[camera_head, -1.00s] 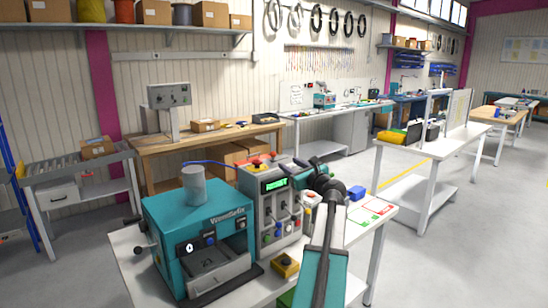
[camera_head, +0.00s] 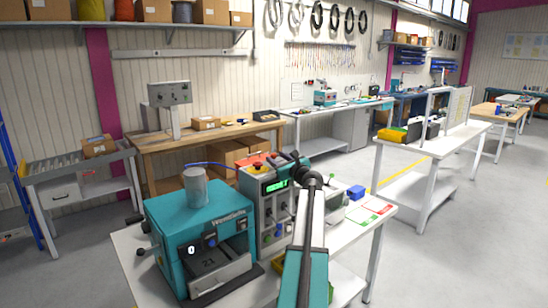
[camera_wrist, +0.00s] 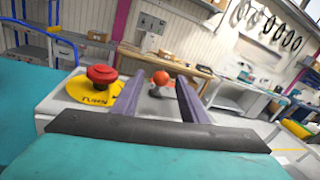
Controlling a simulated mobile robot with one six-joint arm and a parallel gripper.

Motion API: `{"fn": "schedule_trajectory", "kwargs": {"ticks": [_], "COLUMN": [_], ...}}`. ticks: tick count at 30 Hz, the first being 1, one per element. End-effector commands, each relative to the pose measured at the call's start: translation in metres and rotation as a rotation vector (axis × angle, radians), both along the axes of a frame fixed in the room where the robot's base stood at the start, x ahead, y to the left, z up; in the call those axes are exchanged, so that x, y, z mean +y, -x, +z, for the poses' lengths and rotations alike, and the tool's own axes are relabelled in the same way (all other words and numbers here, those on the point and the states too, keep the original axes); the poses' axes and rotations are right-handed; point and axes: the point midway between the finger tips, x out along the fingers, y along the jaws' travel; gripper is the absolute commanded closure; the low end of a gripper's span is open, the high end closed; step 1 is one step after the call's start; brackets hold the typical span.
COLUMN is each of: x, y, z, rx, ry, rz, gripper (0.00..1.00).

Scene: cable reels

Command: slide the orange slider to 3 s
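The grey control box (camera_head: 249,200) stands on the white table with a green display (camera_head: 277,184) and levers on its front, partly hidden by my arm. In the wrist view, an orange round knob (camera_wrist: 161,78) on a dark stem shows between my fingers, beyond their tips. I cannot tell whether it is the orange slider, and I see no scale reading in seconds. My gripper (camera_wrist: 154,86) is open and empty. In the head view, my gripper is small and dark near the box's top right edge. A red mushroom button (camera_wrist: 102,76) on a yellow disc lies left of the fingers.
A teal machine (camera_head: 195,235) with a grey cylinder on top stands directly left of the control box. A blue block (camera_head: 356,192) and a marked sheet (camera_head: 376,208) lie to the right on the white table. A wooden bench (camera_head: 215,137) is behind.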

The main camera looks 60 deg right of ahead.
Motion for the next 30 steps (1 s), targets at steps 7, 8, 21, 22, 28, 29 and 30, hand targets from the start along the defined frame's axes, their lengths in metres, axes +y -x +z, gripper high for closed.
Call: {"fn": "schedule_trajectory", "kwargs": {"ticks": [7,8,21,22,28,29,30], "x": [-0.010,-0.010,-0.011,-0.011,-0.011,-0.010,-0.010], "y": [-0.015,-0.016,-0.017,-0.016,-0.016,-0.016,-0.016], "z": [0.001,0.001,0.000,0.000,0.000,0.000,0.000], "rx": [0.000,0.000,0.000,0.000,0.000,0.001,0.001], "ry": [0.001,0.001,0.001,0.001,0.000,0.000,0.000], "rz": [-0.001,-0.001,-0.002,-0.002,-0.001,-0.001,-0.001], "gripper": [0.60,0.60,0.72,0.77,1.00,1.00,1.00]}}
